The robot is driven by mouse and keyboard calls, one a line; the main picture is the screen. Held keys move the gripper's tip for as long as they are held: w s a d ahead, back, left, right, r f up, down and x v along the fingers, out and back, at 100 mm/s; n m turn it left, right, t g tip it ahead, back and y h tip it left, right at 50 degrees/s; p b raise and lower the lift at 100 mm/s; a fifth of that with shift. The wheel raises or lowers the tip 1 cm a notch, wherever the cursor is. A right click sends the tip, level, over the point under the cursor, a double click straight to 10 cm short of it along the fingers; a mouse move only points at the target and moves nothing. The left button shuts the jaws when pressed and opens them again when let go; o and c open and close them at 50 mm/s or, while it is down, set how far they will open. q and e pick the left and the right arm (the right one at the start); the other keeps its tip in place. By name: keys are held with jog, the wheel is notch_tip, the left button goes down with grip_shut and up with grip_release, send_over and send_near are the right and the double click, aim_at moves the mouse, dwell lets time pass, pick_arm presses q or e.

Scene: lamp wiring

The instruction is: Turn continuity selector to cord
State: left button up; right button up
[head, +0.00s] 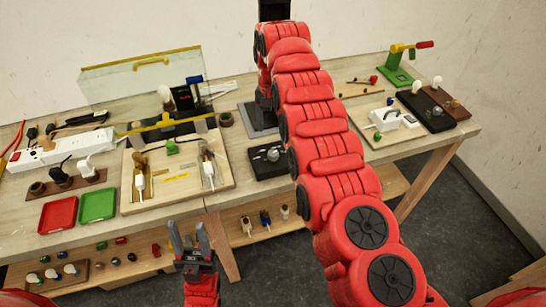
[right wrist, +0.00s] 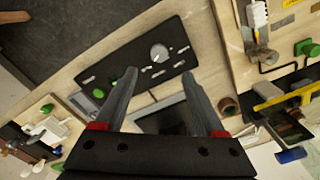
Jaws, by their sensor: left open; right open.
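The continuity selector looks to be the round silver knob (right wrist: 158,53) on a black panel (right wrist: 112,77) with white markings, seen in the right wrist view. The panel also shows in the head view (head: 258,170), left of my right arm. The markings are too small to read, so I cannot tell the knob's setting. My right gripper (right wrist: 160,76) is open and empty, its fingertips pointing toward the panel, with the knob apart from them and just beyond the gap. My right arm hides part of the bench in the head view. My left gripper (head: 188,228) is open and empty at the bench front.
A wooden board (head: 222,186) with fittings lies left of the panel. Red (head: 57,215) and green (head: 97,205) trays sit further left. A white block (head: 386,119) stands on a board at right. A lower shelf (head: 250,233) holds small parts.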

aim_at(273, 153)
notch_tip(273, 153, down, 9)
jog(key=shift+d+p, duration=0.15)
jog(key=shift+p, duration=0.9)
jog(key=shift+f, duration=0.45)
grip_shut()
